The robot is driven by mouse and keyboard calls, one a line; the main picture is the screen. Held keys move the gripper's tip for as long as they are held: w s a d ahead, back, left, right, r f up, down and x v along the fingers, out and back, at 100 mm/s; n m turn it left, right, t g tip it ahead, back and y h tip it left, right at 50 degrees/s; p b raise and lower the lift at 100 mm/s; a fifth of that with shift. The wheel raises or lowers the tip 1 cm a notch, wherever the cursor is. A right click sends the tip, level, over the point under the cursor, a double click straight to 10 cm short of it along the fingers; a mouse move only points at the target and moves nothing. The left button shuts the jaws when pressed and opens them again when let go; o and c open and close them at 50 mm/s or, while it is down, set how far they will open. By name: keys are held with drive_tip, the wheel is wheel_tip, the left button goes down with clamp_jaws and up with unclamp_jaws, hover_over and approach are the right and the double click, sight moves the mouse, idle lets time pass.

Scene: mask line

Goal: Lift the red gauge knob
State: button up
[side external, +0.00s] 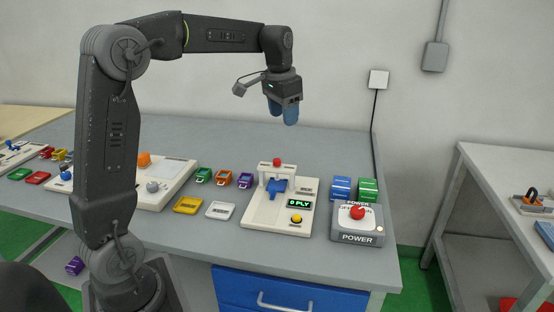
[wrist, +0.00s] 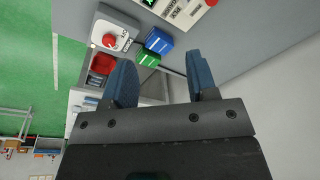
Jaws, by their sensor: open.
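The red gauge knob (side external: 277,162) sits on top of a white bridge-shaped gauge on a cream board (side external: 262,219) in the side view. A blue part (side external: 279,187) shows under the bridge, and a "0 PLY" display is beside it. My gripper (side external: 283,113) is open and empty, high above the table and above the gauge's far side. Its two blue fingers stand apart in the wrist view (wrist: 160,76). There, part of the board (wrist: 180,10) shows at the top edge, with a red spot at the border that may be the knob.
A grey power box (side external: 357,236) with a red button (side external: 358,212) is right of the board. Blue (side external: 341,188) and green (side external: 368,190) boxes stand behind it. Several small coloured pieces and a yellow tray (side external: 188,205) lie left. The table's back area is clear.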

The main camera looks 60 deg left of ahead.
drive_tip(key=g, duration=0.2)
hover_over(277, 159)
wheel_tip(277, 159, down, 6)
drive_tip(key=shift+h, duration=0.3)
wheel_tip(277, 159, down, 14)
drive_tip(key=shift+f, duration=0.15)
drive_tip(key=shift+c, duration=0.3)
clamp_jaws()
